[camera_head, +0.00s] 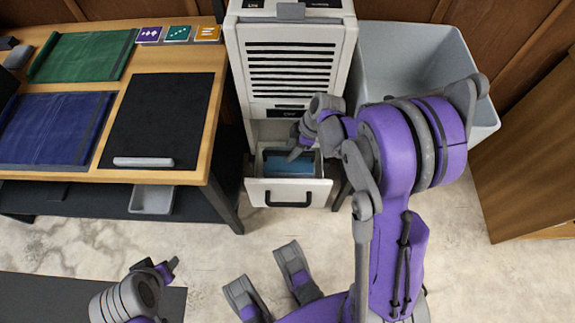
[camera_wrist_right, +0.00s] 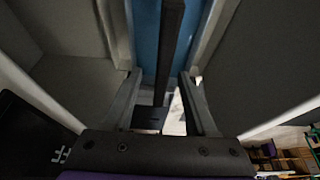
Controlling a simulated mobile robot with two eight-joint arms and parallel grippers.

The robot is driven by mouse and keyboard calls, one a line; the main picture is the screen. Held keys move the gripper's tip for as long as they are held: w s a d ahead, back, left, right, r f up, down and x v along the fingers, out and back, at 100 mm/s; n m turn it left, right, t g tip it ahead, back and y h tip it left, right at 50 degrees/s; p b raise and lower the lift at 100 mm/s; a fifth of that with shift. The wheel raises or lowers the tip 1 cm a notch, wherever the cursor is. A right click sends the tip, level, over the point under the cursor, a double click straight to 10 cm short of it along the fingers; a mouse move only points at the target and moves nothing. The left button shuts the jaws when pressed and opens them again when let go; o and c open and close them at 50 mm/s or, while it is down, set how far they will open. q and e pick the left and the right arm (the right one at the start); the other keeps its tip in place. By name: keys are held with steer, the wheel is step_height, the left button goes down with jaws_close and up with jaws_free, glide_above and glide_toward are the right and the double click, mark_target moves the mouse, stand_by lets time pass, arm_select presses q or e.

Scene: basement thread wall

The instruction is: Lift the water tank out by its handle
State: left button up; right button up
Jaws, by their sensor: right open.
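The water tank (camera_head: 289,190) sits in the pulled-out drawer at the foot of a white dehumidifier-like unit, with blue water inside and a black handle on its front. In the right wrist view, blue water (camera_wrist_right: 148,40) shows below a dark bar (camera_wrist_right: 172,45), which looks like the tank's carrying handle. My right gripper (camera_head: 298,150) reaches down over the tank opening. Its fingers (camera_wrist_right: 160,80) are open, one on each side of the bar, apart from it. My left gripper (camera_head: 168,268) is low at the left, away from the tank; its jaw state is unclear.
The white unit (camera_head: 292,40) stands right above the tank. A grey bin (camera_head: 400,45) stands to its right, partly behind my right arm. A wooden table (camera_head: 185,62) with mats is on the left. A wooden cabinet (camera_head: 530,160) is at the far right.

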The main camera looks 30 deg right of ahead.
steer(key=shift+b+x, duration=0.9)
steer(key=shift+x, duration=1.9)
steer(key=shift+s+f, duration=0.15)
steer(key=shift+f, duration=0.2)
steer(key=shift+c, duration=0.3)
jaws_close()
